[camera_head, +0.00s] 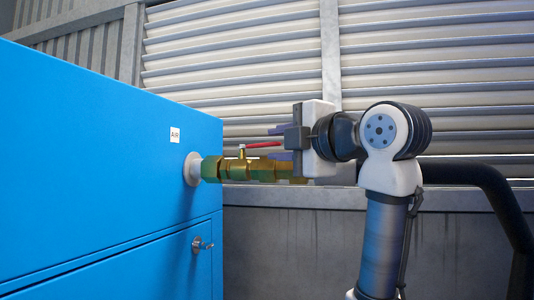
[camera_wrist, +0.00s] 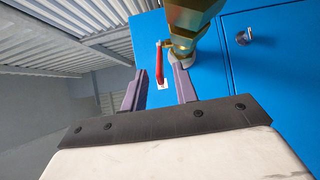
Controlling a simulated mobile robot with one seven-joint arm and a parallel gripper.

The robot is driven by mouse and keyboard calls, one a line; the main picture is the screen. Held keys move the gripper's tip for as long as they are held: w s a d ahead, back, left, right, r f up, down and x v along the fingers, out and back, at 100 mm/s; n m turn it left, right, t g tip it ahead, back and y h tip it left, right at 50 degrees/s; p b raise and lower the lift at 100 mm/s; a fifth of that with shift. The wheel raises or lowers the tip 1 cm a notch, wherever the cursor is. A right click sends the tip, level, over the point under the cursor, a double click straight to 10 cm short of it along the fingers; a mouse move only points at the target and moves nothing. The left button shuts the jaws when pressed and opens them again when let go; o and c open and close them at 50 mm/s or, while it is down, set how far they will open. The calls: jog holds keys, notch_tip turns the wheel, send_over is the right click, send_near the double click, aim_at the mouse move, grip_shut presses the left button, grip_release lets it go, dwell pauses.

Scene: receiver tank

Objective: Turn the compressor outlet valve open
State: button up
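The outlet valve (camera_head: 238,169) is a brass body on a pipe out of the blue compressor cabinet (camera_head: 110,150). Its red lever (camera_head: 264,145) points right, roughly along the pipe, in the head view. In the wrist view the red lever (camera_wrist: 160,66) shows between my two purple fingertips, beside the brass body (camera_wrist: 190,22). My gripper (camera_head: 277,143) is at the lever's right end, one finger above and one below it. The fingers (camera_wrist: 158,65) stand apart, with gaps to the lever in the wrist view. Whether either finger touches it is not clear.
A keyed lock (camera_head: 200,244) sits on the cabinet's lower panel and also shows in the wrist view (camera_wrist: 244,37). An AIR label (camera_head: 174,135) is above the pipe. A louvred wall (camera_head: 235,60) stands behind, and a dark thick pipe (camera_head: 490,185) is at right.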

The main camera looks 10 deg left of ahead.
jog(key=b+v, duration=0.2)
jog(key=v, duration=0.7)
jog(key=shift+c, duration=0.3)
jog(key=shift+s+a+f+b, duration=0.1)
jog(key=shift+s+a+b, duration=0.1)
jog(key=shift+b, duration=0.2)
jog(key=shift+c, duration=1.1)
jog(key=s+a+m+h+b, duration=0.1)
jog(key=a, duration=0.1)
jog(key=s+a+t+h+b, duration=0.1)
jog(key=s+a+b, duration=0.1)
jog(key=a, duration=0.1)
jog(key=s+a+m+t+h+b, duration=0.1)
jog(key=a, duration=0.1)
jog(key=shift+s+a+m+b, duration=0.25)
jog(key=shift+s+m+b, duration=0.05)
jog(key=shift+s+b, duration=0.05)
grip_shut()
jog(key=w+a+p, duration=0.2)
jog(key=w+p, duration=0.2)
jog(key=w, duration=0.7)
jog(key=shift+w+t+p, duration=0.25)
jog(key=shift+t+p, duration=0.05)
jog(key=shift+p, duration=0.1)
